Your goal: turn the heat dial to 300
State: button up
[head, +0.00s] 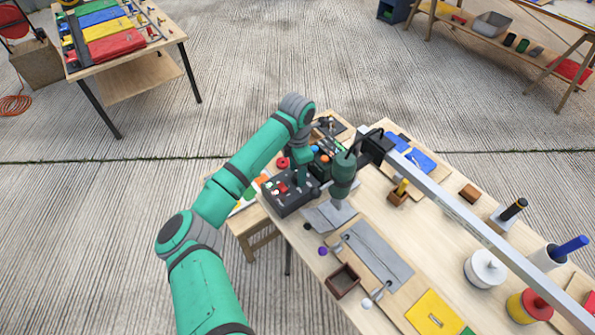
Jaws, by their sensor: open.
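A black control box (290,196) with red and pale controls on its sloped top stands at the left end of the workbench. The heat dial cannot be told apart from the other controls, and no numbers can be read. My green arm reaches over from the left and bends down at the wrist. My gripper (301,181) is open, at the right part of the box top, with its fingers small and partly hidden. I cannot tell whether it touches a control.
A green tool (343,175) with a black cable stands close right of my gripper, by a metal rail (470,228) crossing the workbench (330,262). Grey sheets (378,255), a brown tray (343,281) and rollers lie nearer.

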jog(key=shift+f, duration=0.1)
jog(key=c, duration=1)
jog(key=shift+c, duration=0.2)
